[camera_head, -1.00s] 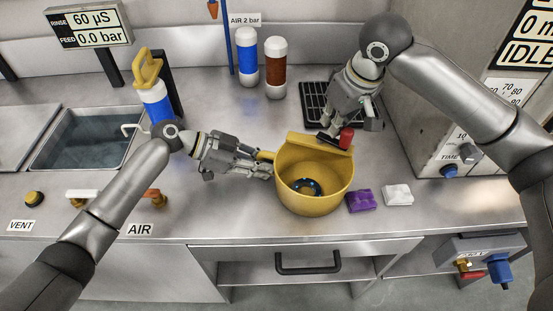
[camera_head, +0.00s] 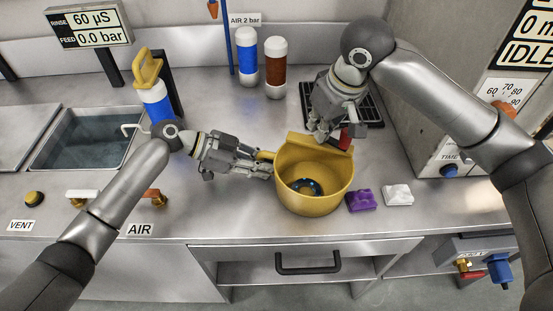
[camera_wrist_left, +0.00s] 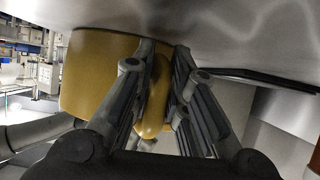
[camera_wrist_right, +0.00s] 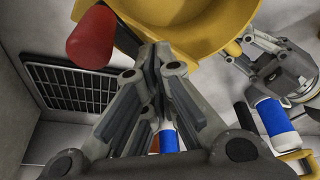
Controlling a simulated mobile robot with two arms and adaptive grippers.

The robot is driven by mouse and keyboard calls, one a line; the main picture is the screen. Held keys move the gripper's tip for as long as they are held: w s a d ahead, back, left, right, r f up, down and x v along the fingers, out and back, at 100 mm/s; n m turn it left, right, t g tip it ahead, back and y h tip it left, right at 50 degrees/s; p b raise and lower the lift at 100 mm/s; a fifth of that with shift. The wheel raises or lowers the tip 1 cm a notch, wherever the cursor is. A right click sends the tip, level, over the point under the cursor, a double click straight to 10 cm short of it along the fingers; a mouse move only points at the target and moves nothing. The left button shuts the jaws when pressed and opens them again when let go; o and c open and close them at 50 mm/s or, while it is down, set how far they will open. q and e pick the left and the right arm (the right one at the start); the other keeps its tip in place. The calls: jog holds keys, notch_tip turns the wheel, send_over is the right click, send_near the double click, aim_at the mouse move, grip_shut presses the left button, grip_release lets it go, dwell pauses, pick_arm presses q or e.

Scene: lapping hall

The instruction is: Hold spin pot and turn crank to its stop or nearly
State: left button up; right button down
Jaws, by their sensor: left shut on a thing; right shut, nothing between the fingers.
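The yellow spin pot (camera_head: 312,208) stands upright on the steel bench. Its side handle (camera_wrist_left: 152,100) points left, and my left gripper (camera_head: 268,165) is shut on it. The crank's red knob (camera_head: 345,139) sits at the pot's back rim and also shows at upper left in the right wrist view (camera_wrist_right: 92,38). My right gripper (camera_head: 322,138) is shut and empty at the back rim, just left of the knob. Its fingers hide the crank arm in the head view. I cannot tell whether they touch the crank.
Purple (camera_head: 361,201) and white (camera_head: 397,195) blocks lie right of the pot. A black grate (camera_head: 372,108) lies behind it. Blue (camera_head: 247,55) and brown (camera_head: 275,68) bottles stand at the back. A sink (camera_head: 85,140) and a blue bottle with yellow top (camera_head: 156,100) are left.

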jog(key=shift+w+a, duration=0.35)
jog(key=shift+a, duration=0.5)
jog(key=shift+w+a, duration=0.35)
jog(key=shift+a, duration=0.55)
jog(key=shift+w+a, duration=0.35)
jog(key=shift+a, duration=0.5)
jog(key=w+d, duration=0.4)
jog(key=w, duration=0.5)
jog(key=shift+d, duration=0.3)
dwell(1.7)
jog(key=shift+r, duration=0.1)
